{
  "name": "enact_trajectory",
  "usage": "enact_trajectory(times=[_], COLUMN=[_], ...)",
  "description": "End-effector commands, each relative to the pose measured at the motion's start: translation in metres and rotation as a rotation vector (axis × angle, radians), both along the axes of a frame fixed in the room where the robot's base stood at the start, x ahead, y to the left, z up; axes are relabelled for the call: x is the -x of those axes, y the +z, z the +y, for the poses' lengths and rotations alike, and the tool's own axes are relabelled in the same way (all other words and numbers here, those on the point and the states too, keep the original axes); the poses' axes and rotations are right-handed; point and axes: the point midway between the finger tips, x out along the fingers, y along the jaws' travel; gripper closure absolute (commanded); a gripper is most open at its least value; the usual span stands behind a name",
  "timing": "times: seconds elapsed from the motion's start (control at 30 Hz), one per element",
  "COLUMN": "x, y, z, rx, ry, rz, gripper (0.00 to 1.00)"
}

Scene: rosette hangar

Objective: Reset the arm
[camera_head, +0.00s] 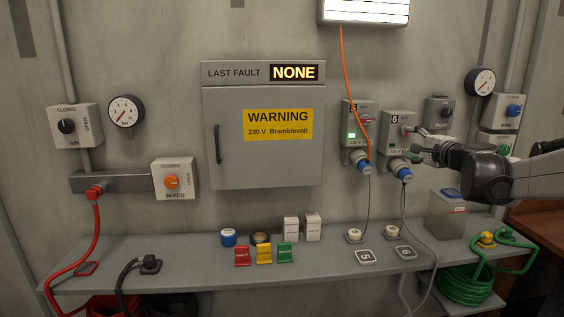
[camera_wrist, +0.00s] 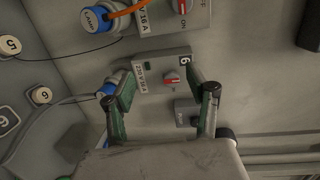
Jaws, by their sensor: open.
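My gripper (camera_head: 420,141) is at the right in the head view, in front of the wall by socket box 6 (camera_head: 395,120). In the wrist view my gripper (camera_wrist: 160,98) has its two fingers spread wide with nothing between them. Socket box 6 (camera_wrist: 150,70) shows beyond and between the fingers, with its red switch (camera_wrist: 171,78) in the gap. A blue plug (camera_head: 399,168) sits in the socket under box 6; in the wrist view the plug (camera_wrist: 106,90) is partly hidden by a finger. I cannot tell whether a finger touches the box.
Socket box 5 (camera_head: 358,120) stands left of box 6, with an orange cable (camera_head: 348,80) running up from its plug. A grey box (camera_head: 438,112) is right of it. The shelf (camera_head: 320,262) below holds coloured blocks, discs and number tags. A closed cabinet (camera_head: 235,160) fills the middle wall.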

Motion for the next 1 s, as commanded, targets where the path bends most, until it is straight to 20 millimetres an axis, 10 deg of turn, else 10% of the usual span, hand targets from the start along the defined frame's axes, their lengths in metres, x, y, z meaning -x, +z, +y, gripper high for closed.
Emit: enact_trajectory(times=[0.2,0.5,1.0], x=[0.063,0.168,0.355], y=[-0.009,-0.045,-0.142], z=[0.091,0.177,0.227], rx=[0.243,0.576,1.145], ry=[0.14,0.321,0.584], rz=[0.103,0.233,0.433], gripper=[0.48,0.48,0.48])
